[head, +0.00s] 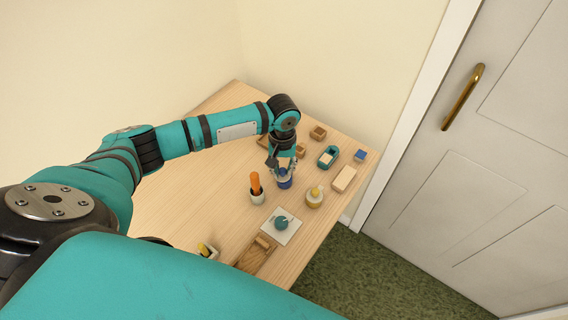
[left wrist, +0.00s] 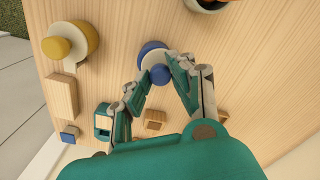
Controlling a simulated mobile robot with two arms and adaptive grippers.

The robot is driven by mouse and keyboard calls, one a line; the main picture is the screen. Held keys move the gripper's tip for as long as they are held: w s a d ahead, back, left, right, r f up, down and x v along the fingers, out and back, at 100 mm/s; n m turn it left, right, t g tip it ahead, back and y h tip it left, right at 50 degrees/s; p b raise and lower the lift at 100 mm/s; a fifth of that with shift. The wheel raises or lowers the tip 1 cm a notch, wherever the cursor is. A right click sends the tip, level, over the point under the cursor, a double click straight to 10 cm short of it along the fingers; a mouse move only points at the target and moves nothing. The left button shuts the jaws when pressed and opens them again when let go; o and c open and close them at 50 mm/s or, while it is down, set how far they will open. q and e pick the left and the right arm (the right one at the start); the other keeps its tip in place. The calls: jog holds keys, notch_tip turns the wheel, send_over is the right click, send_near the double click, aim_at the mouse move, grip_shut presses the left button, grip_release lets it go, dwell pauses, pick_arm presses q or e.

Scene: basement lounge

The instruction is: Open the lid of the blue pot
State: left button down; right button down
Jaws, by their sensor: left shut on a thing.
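The blue pot (head: 285,184) stands on the wooden table under my left gripper (head: 283,168). In the left wrist view the blue pot (left wrist: 150,47) shows behind a pale lid with a round blue knob (left wrist: 160,74). My left gripper (left wrist: 158,68) is shut on the knob, with one finger on each side. The fingers hide part of the lid, and I cannot tell whether it rests on the pot or is raised. My right gripper is not in view.
A yellow-knobbed pot (head: 315,199) and a cup with an orange handle (head: 256,192) stand nearby. A teal box (head: 327,157), a pale block (head: 343,179), a white tile with a teal ball (head: 281,222) and a wooden tray (head: 254,257) are around. A white door (head: 480,170) is right.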

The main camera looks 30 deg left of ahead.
pick_arm(q)
jog(key=shift+a+r+m+p, duration=0.2)
jog(key=shift+m+p, duration=0.55)
jog(key=shift+m, duration=0.15)
jog(key=shift+w+a+m+p, duration=0.25)
jog(key=shift+m+p, duration=0.3)
jog(key=shift+m, duration=0.45)
jog(key=m, duration=0.1)
jog(key=m+p, duration=0.1)
jog(key=shift+w+a+f+m, duration=0.1)
jog(key=shift+w+a+m, duration=0.15)
jog(key=shift+a+m, duration=0.05)
jog(key=shift+w+a+m+p, duration=0.15)
jog(key=shift+w+m+p, duration=0.15)
jog(key=shift+m, duration=0.6)
jog(key=m, duration=0.2)
jog(key=w+m, duration=0.1)
jog(key=m, duration=0.1)
jog(key=shift+w+a+f+m, duration=0.1)
jog(key=shift+a+m, duration=0.1)
jog(key=shift+m, duration=0.1)
jog(key=m, duration=0.1)
jog(key=w+m, duration=0.1)
jog(key=m, duration=0.3)
jog(key=shift+w+d, duration=0.1)
jog(key=shift+w, duration=0.2)
jog(key=shift+m, duration=0.3)
jog(key=c, duration=1.1)
grip_release()
jog(key=shift+c, duration=0.2)
